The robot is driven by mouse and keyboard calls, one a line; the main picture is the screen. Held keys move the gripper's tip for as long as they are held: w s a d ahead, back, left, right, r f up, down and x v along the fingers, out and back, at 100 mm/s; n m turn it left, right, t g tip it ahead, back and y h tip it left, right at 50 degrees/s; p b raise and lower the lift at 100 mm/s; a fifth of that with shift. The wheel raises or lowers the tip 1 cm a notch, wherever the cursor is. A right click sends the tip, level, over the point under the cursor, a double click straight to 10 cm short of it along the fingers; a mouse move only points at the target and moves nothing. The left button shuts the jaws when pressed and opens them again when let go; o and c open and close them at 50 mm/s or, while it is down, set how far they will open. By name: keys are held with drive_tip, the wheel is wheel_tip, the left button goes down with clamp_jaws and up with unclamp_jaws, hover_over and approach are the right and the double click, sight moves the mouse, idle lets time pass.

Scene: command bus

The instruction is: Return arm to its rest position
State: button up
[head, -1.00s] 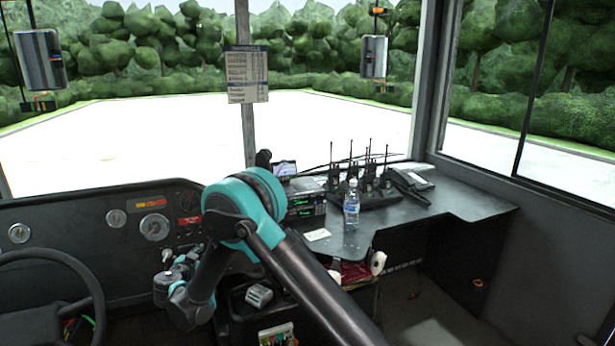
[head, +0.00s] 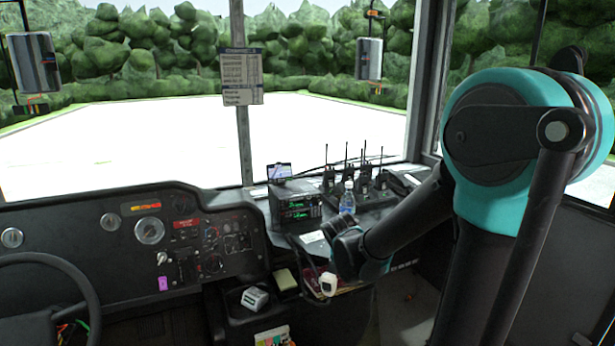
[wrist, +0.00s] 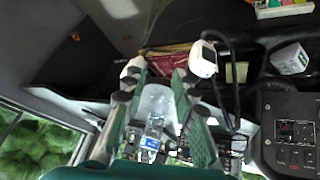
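My gripper (wrist: 159,76) shows in the wrist view with its two teal-padded fingers spread apart. No object is clearly held between them. In the head view my arm reaches in from the right, bent at a large teal joint, with its lower end in front of the desk. The fingers are hard to make out there. A clear water bottle with a blue label (head: 347,200) stands upright on the desk, just behind my arm's end. In the wrist view the bottle (wrist: 151,140) shows through the gap between the fingers.
Several handheld radios (head: 358,180) stand in a charger at the back of the desk, beside a radio unit (head: 295,203). A white handset (head: 328,283) hangs at the desk's front. The steering wheel (head: 50,290) and dashboard (head: 130,240) are left. A window post (head: 242,120) rises behind.

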drive_tip(key=s+d+f+n+y, duration=0.1)
drive_tip(key=s+d+f, duration=0.1)
drive_tip(key=s, duration=0.6)
drive_tip(key=s+d+f+g+y, duration=0.1)
drive_tip(key=s+d+f, duration=0.1)
drive_tip(key=s, duration=0.7)
drive_tip(key=shift+d+f+n+g+y, duration=0.2)
drive_tip(key=shift+d+n+g+y, duration=0.15)
drive_tip(key=shift+d, duration=0.5)
